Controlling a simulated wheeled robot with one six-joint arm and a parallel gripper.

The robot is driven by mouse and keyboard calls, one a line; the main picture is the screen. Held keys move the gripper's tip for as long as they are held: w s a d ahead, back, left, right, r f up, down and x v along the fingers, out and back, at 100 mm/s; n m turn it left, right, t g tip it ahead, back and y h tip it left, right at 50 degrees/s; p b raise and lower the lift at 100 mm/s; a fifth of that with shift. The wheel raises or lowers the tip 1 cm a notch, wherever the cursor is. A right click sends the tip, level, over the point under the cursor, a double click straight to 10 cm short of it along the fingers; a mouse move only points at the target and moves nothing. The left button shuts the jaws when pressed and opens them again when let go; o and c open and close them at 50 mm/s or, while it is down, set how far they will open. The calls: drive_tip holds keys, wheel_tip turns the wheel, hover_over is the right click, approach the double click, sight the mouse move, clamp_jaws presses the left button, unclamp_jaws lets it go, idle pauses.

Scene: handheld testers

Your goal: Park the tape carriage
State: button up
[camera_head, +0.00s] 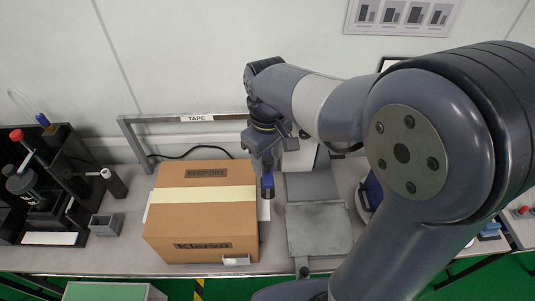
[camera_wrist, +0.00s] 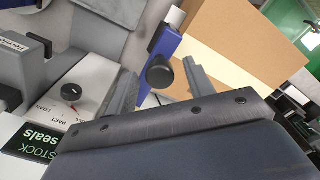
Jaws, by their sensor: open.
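A blue upright piece with a round black knob (camera_wrist: 160,73), which looks like the tape carriage (camera_wrist: 163,42), shows in the wrist view. In the head view its blue lower part (camera_head: 267,183) hangs by the right side of the carton, below a grey frame labelled TAPE (camera_head: 197,118). My gripper (camera_wrist: 158,70) is open, with one finger on each side of the knob in the wrist view. I cannot tell whether the fingers touch it. In the head view my gripper (camera_head: 266,155) is at the carriage, and my arm hides part of the frame's right end.
A taped cardboard carton (camera_head: 203,225) stands on the bench left of the carriage. A grey plate (camera_head: 318,228) lies to its right. A panel with a dial (camera_wrist: 71,92) is close to my gripper. Black equipment (camera_head: 45,185) and a small grey box (camera_head: 105,225) stand at the left.

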drive_tip(key=shift+c, duration=0.4)
clamp_jaws()
